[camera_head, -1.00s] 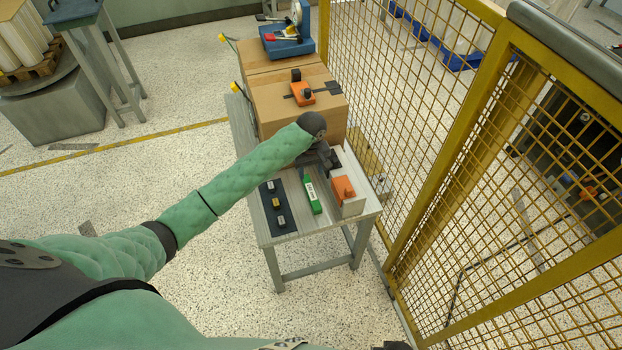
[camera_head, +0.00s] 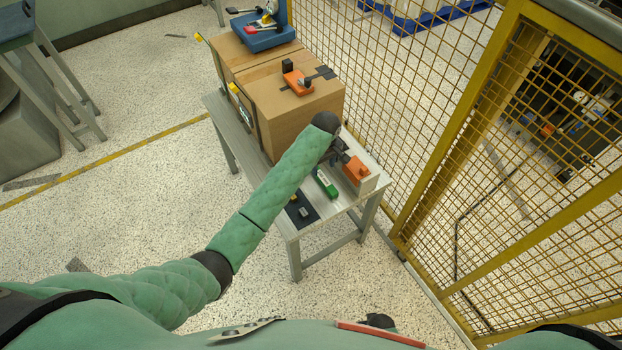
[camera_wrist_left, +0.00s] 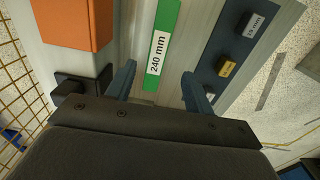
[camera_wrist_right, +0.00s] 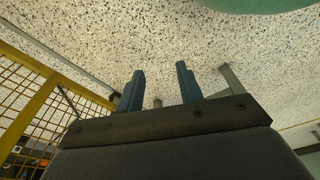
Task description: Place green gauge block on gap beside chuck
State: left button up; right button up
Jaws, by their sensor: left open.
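The green gauge block (camera_head: 324,183) lies on the small table, and its label reads 240 mm in the left wrist view (camera_wrist_left: 165,40). My left gripper (camera_head: 340,154) is over the table's far part. In the left wrist view its fingers (camera_wrist_left: 158,82) are open and apart, with the near end of the green block showing between them, not gripped. An orange block (camera_head: 356,169) sits on a pale block beside the green one; it also shows in the left wrist view (camera_wrist_left: 75,22). I cannot tell which part is the chuck. My right gripper (camera_wrist_right: 160,85) is open and empty above the speckled floor.
A dark mat (camera_head: 301,211) with small labelled blocks lies left of the green block. Cardboard boxes (camera_head: 290,110) stand behind, with an orange tool (camera_head: 297,83) and a blue device (camera_head: 263,38) on top. A yellow mesh fence (camera_head: 430,120) closes off the right side.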

aim_at(324, 179)
pick_arm(q)
jog(key=shift+f, duration=0.3)
jog(key=shift+d+f+p, duration=0.1)
jog(key=shift+f+p, duration=0.45)
jog(key=shift+f, duration=0.7)
notch_tip(324, 179, down, 4)
jog(key=shift+d+r+p, duration=0.15)
jog(key=shift+r+p, duration=0.1)
jog(key=shift+p, duration=0.6)
jog(key=shift+f, duration=0.6)
pick_arm(e)
jog(key=s+d+f, duration=0.2)
jog(key=s+f, duration=0.1)
jog(key=f, duration=0.2)
jog(key=shift+d+f, duration=0.3)
pick_arm(q)
jog(key=shift+c, duration=0.2)
grip_shut()
pick_arm(e)
jog(key=shift+s+d, duration=0.15)
